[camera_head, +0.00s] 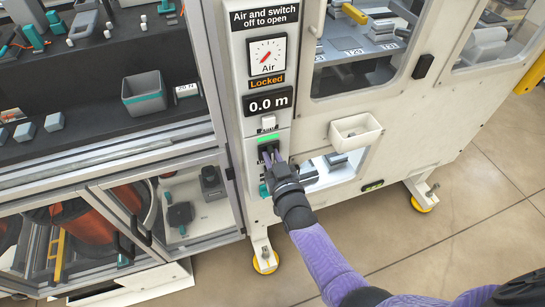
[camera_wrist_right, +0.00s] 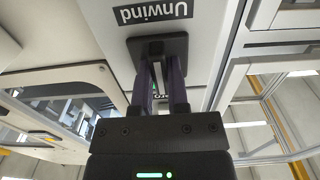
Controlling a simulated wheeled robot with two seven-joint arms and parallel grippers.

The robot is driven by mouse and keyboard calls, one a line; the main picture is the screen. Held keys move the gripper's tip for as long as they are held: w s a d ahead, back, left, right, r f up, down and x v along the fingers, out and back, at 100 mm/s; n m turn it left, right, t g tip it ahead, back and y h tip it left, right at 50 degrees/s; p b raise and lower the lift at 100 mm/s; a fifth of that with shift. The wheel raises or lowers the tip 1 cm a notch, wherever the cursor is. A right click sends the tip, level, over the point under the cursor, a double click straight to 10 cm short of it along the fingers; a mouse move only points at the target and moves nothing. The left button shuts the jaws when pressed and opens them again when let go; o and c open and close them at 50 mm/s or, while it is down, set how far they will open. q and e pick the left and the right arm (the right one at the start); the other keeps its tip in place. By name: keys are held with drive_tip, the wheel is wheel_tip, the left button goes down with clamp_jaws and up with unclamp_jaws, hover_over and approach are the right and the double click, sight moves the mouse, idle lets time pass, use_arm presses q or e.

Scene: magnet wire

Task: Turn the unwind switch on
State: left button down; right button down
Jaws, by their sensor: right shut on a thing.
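In the head view the switch (camera_head: 265,147) sits on the white control column, just under a lit green strip (camera_head: 268,138). My right gripper (camera_head: 272,160) reaches up to it from below right. In the right wrist view my right gripper (camera_wrist_right: 160,62) has its two fingers at the plate, shut on the switch's lever. The fingers mostly hide the lever, so its position cannot be told. My left gripper is not in view.
A teal knob (camera_head: 263,190) is below. A white bin (camera_head: 354,131) juts out at right. Glass-doored cabinet (camera_head: 165,205) stands at left.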

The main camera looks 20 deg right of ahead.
drive_tip(key=c, duration=0.7)
unclamp_jaws()
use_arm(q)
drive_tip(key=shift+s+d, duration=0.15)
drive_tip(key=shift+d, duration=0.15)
use_arm(e)
drive_tip(key=shift+o, duration=0.4)
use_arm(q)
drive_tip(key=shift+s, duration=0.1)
use_arm(e)
drive_tip(key=shift+s, duration=0.2)
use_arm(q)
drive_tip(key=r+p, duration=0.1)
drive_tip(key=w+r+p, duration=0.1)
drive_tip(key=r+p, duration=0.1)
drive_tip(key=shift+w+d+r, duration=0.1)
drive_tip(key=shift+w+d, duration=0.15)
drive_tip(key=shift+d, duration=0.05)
use_arm(e)
drive_tip(key=s, duration=0.9)
drive_tip(key=shift+s+d, duration=0.2)
drive_tip(key=shift+s, duration=0.1)
